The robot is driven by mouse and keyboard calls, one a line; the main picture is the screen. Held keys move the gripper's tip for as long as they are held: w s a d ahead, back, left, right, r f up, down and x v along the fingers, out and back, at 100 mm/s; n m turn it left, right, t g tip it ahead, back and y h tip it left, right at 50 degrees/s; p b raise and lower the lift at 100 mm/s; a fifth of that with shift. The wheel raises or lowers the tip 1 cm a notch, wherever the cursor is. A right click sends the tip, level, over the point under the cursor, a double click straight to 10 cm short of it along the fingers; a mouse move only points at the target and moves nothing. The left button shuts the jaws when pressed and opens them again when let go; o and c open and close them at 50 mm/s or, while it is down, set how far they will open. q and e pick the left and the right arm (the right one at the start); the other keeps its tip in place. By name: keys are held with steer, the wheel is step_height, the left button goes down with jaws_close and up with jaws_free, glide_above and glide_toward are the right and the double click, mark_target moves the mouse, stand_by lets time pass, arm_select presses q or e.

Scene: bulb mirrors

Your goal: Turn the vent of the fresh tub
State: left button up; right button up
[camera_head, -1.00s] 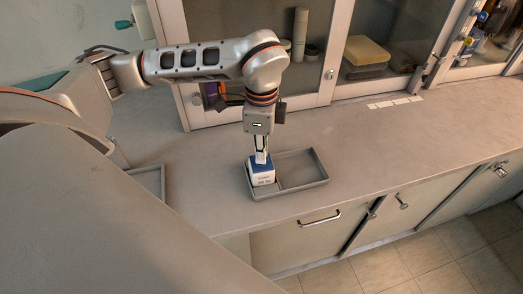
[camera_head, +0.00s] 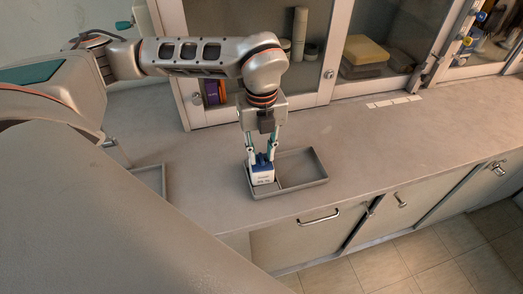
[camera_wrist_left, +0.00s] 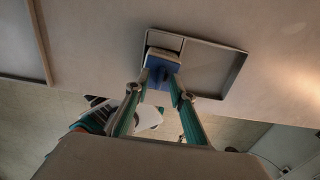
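A small white tub (camera_head: 262,178) with a blue top stands upright in the left compartment of a grey divided tray (camera_head: 318,170); the print on its front is too small to read. A raised blue vent (camera_wrist_left: 158,76) sits on the middle of its top. My left gripper (camera_head: 261,158) points straight down over the tub. Its two fingers are spread, one on each side of the vent, with gaps showing between in the left wrist view (camera_wrist_left: 159,77). The fingertips are at the level of the tub's top. My right gripper is not in view.
The tray's right compartment is empty. Another tray (camera_head: 160,181) is partly hidden behind my arm at the left. A glass-fronted cabinet (camera_head: 338,50) stands along the back of the counter (camera_head: 400,140). The counter is clear to the right, with pale flat strips (camera_head: 394,102) near the cabinet.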

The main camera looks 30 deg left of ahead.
arm_select(q)
steer(key=shift+r, duration=0.1)
steer(key=shift+r+p, duration=0.75)
steer(key=shift+r, duration=0.5)
steer(key=shift+r+p, duration=0.75)
steer(key=shift+r, duration=0.95)
step_height(320, 180, up, 12)
